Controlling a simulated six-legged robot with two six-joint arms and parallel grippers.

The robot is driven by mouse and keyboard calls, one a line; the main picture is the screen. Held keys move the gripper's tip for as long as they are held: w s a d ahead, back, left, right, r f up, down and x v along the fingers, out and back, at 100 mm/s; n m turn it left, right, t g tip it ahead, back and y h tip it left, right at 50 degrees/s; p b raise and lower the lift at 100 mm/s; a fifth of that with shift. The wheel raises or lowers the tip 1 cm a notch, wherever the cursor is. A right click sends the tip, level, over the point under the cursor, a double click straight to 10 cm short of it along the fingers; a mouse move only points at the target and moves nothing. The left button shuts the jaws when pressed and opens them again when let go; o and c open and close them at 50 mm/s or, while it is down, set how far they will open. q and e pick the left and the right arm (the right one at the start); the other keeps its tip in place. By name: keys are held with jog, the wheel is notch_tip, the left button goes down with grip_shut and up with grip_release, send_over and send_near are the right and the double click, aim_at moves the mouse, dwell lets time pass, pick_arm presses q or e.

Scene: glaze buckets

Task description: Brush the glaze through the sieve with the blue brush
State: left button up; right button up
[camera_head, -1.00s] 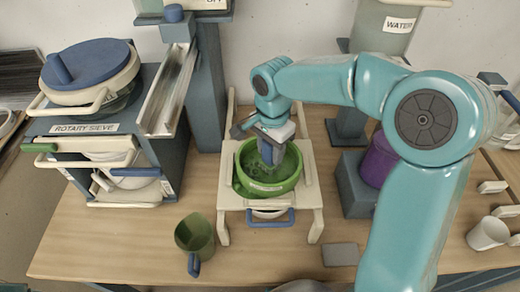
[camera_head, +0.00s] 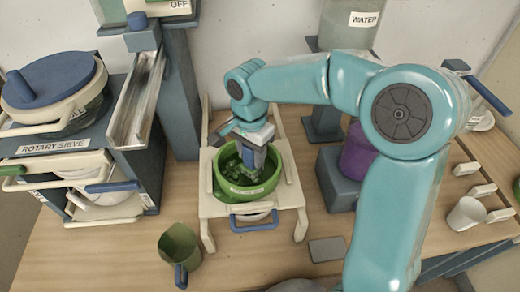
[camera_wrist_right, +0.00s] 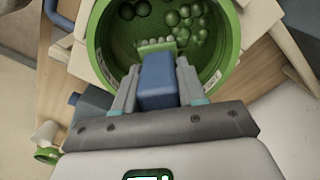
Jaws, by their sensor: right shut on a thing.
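A green sieve (camera_head: 246,193) sits in a cream wooden stand (camera_head: 220,207) in the middle of the table. My right gripper (camera_head: 255,153) is over the sieve, pointing down into it. It is shut on the blue brush (camera_wrist_right: 157,80), whose pale bristles face the sieve's bottom. In the right wrist view green blobs of glaze (camera_wrist_right: 183,22) lie in the sieve (camera_wrist_right: 225,50) beside the brush. I cannot tell whether the bristles touch the mesh. A white bowl under the sieve is mostly hidden. My left gripper is not in view.
A green jug with a blue handle (camera_head: 180,248) stands at the front left. The rotary sieve rack (camera_head: 60,147) is at the left. A purple container (camera_head: 358,152) and a water tank (camera_head: 347,27) are right and behind. A grey pad (camera_head: 327,250) lies in front.

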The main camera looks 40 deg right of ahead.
aim_at(236, 176)
jog(key=shift+w+a, duration=0.25)
jog(key=shift+a, duration=0.5)
jog(key=shift+w+a, duration=0.2)
jog(key=shift+a, duration=0.55)
jog(key=shift+w+a, duration=0.25)
jog(key=shift+a, duration=0.5)
jog(key=shift+d+f, duration=0.1)
